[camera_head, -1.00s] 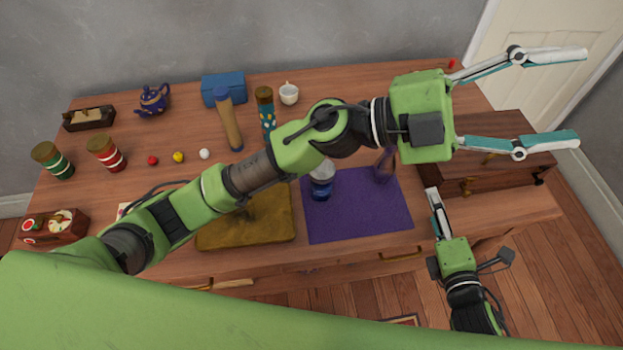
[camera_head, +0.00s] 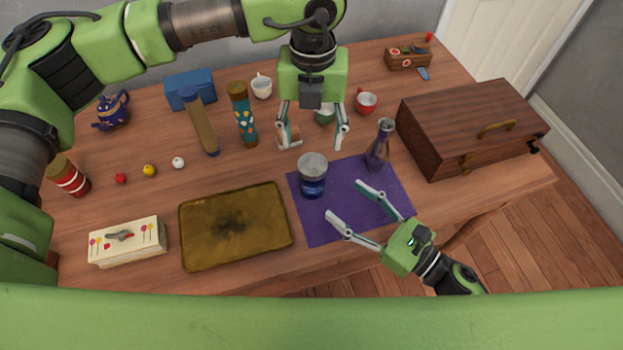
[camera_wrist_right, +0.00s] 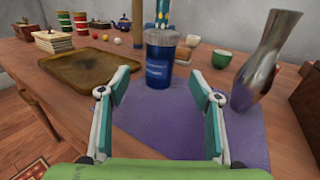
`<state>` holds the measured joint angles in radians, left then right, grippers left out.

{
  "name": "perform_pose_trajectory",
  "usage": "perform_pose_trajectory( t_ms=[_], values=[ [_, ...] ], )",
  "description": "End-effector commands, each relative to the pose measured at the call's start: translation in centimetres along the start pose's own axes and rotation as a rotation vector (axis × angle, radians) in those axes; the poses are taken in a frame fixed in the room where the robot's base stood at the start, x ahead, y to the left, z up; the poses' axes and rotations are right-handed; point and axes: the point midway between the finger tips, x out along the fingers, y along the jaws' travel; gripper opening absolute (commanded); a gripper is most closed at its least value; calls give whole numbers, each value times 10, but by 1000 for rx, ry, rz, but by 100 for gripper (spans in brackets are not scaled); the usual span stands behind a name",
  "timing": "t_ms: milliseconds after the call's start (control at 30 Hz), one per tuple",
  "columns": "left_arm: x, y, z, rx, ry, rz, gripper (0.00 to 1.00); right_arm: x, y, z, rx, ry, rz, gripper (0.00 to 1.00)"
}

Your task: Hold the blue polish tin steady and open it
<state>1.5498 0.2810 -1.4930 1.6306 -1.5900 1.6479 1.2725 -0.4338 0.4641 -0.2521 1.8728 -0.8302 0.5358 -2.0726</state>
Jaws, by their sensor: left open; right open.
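The blue polish tin (camera_head: 312,182) stands upright on the purple mat (camera_head: 330,226), near its back left part, with a silvery lid (camera_head: 313,162) on top. In the right wrist view the tin (camera_wrist_right: 158,68) is ahead, between and beyond the fingers. My left gripper (camera_head: 312,143) is open, pointing down, just behind and above the tin in the head view; I cannot tell its exact height. My right gripper (camera_head: 352,200) is open and empty, low over the mat, in front and to the right of the tin; it also shows in the right wrist view (camera_wrist_right: 161,84).
A metallic vase (camera_head: 379,148) stands at the mat's back right, close to both grippers. A brass tray (camera_head: 236,226) lies left of the mat. A wooden chest (camera_head: 465,125) stands at the right. A red cup (camera_head: 366,101) and green cup (camera_head: 325,116) are behind the tin.

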Motion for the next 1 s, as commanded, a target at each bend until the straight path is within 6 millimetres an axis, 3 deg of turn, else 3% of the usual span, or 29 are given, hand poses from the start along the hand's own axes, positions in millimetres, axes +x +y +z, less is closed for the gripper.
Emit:
perform_pose_trajectory(
  t_ms=[300,500,700,1000],
  values=[
    [0,-1,-1,2,2,-4,56,65,-1,1,1,-3,-1,58],
    [0,-1,-1,3,2,-4,56,96,-1,0,1,-2,-2,58],
    [0,-1,-1,3,2,-5,56,110,-1,0,2,0,-2,58],
    [0,-2,-1,3,2,-5,56,112,0,0,3,0,-2,58]
  ],
)
